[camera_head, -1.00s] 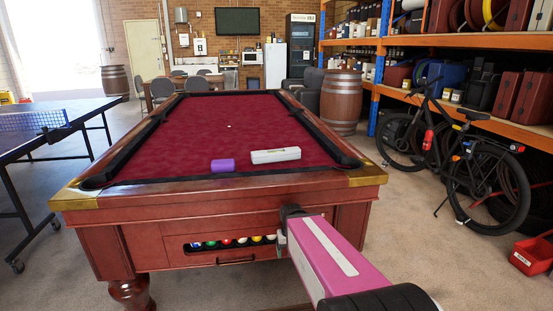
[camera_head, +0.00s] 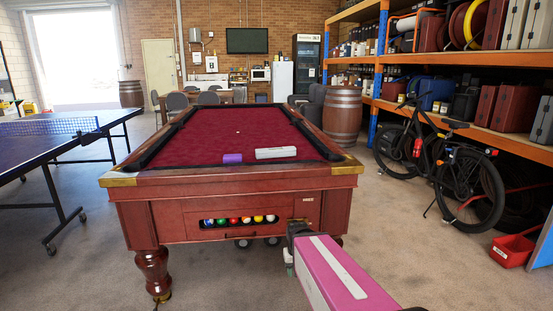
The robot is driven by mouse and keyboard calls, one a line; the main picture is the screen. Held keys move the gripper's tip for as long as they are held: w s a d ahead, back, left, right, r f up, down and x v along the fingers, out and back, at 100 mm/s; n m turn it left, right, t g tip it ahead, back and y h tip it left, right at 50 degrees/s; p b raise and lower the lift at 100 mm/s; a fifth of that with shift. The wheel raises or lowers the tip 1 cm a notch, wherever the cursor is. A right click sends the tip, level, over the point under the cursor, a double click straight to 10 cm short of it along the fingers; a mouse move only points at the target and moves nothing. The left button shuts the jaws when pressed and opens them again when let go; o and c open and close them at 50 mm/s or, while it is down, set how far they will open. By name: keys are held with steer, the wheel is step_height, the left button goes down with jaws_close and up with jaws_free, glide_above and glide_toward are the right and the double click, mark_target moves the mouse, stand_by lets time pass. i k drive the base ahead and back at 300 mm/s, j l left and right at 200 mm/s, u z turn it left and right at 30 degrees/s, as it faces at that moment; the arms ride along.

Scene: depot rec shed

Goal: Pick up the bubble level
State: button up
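A long white bar-like object (camera_head: 276,153) lies on the red cloth of the pool table (camera_head: 230,179), near its front edge and right of centre. A smaller purple block (camera_head: 232,158) lies just left of it. Neither is clear enough to name surely as the bubble level; the white bar has the more level-like shape. My pink and white arm reaches in from the lower right. My gripper (camera_head: 289,262) is at its far end, in front of the table and below its top, apart from both objects. Its fingers are mostly hidden, and no held object shows.
The table's wooden front and thick legs stand close ahead. A table-tennis table (camera_head: 50,150) is at left. A bicycle (camera_head: 440,165), red bin (camera_head: 512,251), barrel (camera_head: 343,117) and loaded shelving are at right.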

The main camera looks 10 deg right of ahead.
mark_target(276, 152)
steer(key=k+u, duration=0.15)
steer(key=u, duration=1.1)
steer(key=l, duration=0.65)
steer(key=k+l+u, duration=0.1)
steer(key=l, duration=0.5)
steer(key=k+l+u, duration=0.1)
steer(key=l, duration=0.55)
steer(key=k+l, duration=0.1)
steer(key=l, duration=0.5)
